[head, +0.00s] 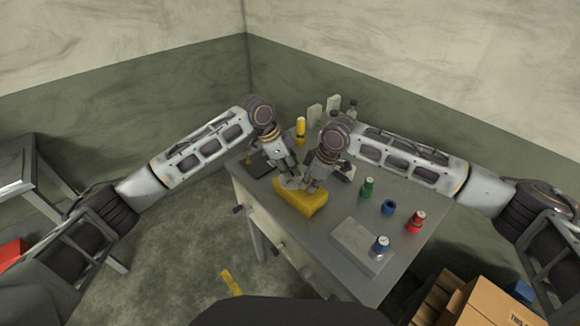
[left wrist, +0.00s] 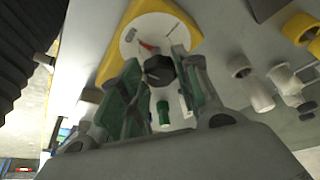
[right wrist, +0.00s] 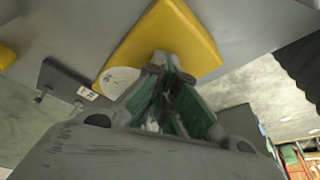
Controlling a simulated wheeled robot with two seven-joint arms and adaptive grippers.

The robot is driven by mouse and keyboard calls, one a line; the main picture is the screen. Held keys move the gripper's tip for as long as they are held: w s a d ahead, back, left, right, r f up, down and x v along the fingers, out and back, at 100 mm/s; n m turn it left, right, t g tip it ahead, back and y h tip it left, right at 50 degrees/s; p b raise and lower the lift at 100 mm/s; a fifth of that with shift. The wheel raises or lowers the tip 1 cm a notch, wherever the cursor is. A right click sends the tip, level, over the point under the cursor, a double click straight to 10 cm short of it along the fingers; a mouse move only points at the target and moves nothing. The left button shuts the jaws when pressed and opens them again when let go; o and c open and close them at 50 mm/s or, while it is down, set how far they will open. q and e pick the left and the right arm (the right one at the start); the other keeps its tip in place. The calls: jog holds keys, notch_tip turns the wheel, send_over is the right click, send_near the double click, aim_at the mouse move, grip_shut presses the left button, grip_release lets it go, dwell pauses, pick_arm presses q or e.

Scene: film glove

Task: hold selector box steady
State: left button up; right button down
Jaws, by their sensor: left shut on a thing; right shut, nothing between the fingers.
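The yellow selector box (head: 312,205) sits on the grey workbench (head: 335,215) near its front edge. Its white dial face (left wrist: 129,42) has a red pointer mark and a dark knob (left wrist: 160,69). My left gripper (head: 289,180) is shut on the knob, with a finger on each side of it. My right gripper (head: 312,187) is shut and empty; in the right wrist view its fingertips (right wrist: 168,68) are at the yellow body, beside the dial. Whether they touch it, I cannot tell. In the head view both grippers hide much of the dial.
Green (head: 367,188), blue (head: 388,207) and red (head: 415,223) containers stand on the right side of the bench. Another blue one (head: 381,245) stands on a grey block (head: 352,238). A yellow container (head: 300,127) is at the back. A cardboard box (head: 500,303) is at lower right.

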pick_arm(q)
jog(key=shift+s+d, duration=0.1)
pick_arm(e)
jog(key=shift+s+d+f, duration=0.1)
jog(key=shift+d+f, duration=0.05)
jog(key=shift+f, duration=0.25)
pick_arm(q)
jog(key=o, duration=0.7)
jog(key=shift+o, duration=0.2)
jog(key=v, duration=1.2)
pick_arm(e)
jog(key=shift+r, duration=0.1)
